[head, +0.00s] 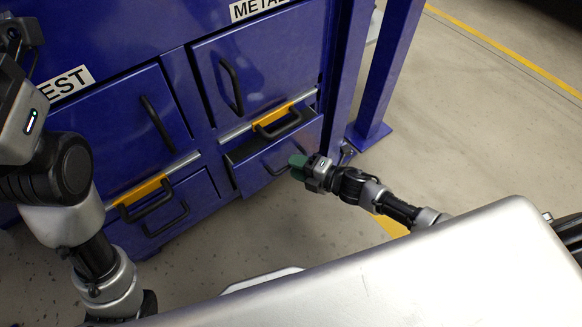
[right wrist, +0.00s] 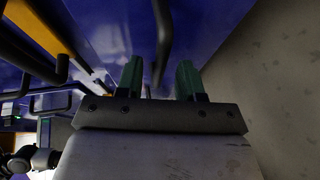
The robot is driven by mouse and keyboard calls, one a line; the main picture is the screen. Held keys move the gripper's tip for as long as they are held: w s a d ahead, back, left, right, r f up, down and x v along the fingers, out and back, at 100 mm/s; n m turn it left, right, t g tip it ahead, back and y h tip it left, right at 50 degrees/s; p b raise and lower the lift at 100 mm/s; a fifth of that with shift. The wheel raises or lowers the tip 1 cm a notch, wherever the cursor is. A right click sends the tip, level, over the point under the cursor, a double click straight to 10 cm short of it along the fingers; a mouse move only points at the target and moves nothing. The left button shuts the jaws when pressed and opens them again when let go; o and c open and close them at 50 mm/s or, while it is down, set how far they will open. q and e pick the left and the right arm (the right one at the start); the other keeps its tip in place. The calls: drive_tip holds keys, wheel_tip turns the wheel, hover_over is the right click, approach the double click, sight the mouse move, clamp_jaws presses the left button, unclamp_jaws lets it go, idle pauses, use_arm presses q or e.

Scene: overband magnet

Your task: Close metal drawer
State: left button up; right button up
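The metal drawer (head: 262,163) is the lower right drawer of the blue cabinet, below the METAL label. It stands partly open, with a dark gap along its top edge. Its black bar handle (head: 277,160) is on the front, partly hidden by my right gripper (head: 298,165). In the right wrist view the green fingers of my right gripper (right wrist: 160,80) are apart. A dark bar, which looks like the handle (right wrist: 162,42), shows between and beyond them. I cannot tell whether they touch it. My left arm is at the left; its gripper fingers do not show.
An upper door (head: 258,68) with a black handle is above the drawer, and a yellow latch bar (head: 282,121) lies between them. A second door (head: 118,132) and a lower drawer (head: 180,205) are to the left. A blue post (head: 383,75) stands right; the floor beyond is clear.

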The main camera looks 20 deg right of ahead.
drive_tip(key=shift+b+x, duration=0.3)
drive_tip(key=shift+x, duration=0.75)
clamp_jaws()
